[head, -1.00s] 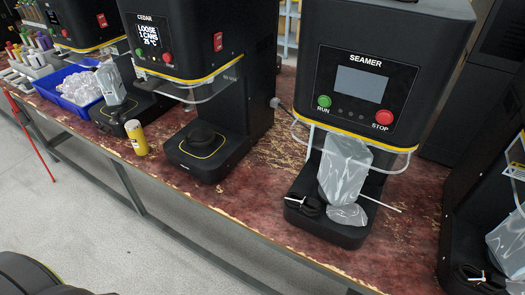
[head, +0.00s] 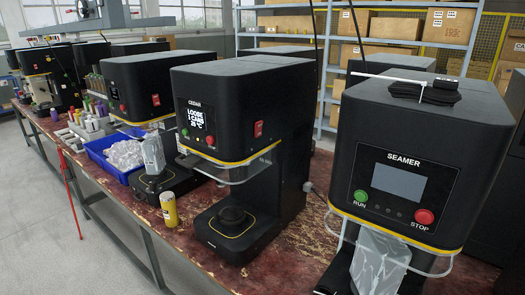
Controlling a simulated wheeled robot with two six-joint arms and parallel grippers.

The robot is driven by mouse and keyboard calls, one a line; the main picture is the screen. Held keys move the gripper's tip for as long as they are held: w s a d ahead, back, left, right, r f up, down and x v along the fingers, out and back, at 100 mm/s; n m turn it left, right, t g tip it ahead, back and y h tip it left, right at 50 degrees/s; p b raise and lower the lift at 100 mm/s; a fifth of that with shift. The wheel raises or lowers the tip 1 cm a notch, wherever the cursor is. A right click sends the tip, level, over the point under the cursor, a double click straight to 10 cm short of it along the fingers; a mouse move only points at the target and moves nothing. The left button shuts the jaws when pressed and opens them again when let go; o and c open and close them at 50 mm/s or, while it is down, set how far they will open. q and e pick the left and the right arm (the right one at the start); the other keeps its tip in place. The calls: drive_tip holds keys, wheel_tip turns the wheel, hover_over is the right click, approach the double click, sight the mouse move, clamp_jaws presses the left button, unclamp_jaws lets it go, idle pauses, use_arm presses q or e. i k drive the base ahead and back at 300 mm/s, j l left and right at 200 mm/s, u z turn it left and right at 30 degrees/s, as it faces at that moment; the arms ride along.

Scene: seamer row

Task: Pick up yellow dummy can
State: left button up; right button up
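The yellow dummy can (head: 169,209) stands upright on the worn red bench top, near its front edge. Neither of my grippers shows in this view.
A blue bin (head: 112,168) of clear plastic pieces sits left of the can. Another seamer (head: 397,180) with a grey plastic bag (head: 378,262) stands at right. A red pole (head: 69,195) stands before the bench. The floor (head: 50,250) at lower left is clear.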

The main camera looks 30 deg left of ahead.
sight(167, 199)
drive_tip(key=u, duration=1.65)
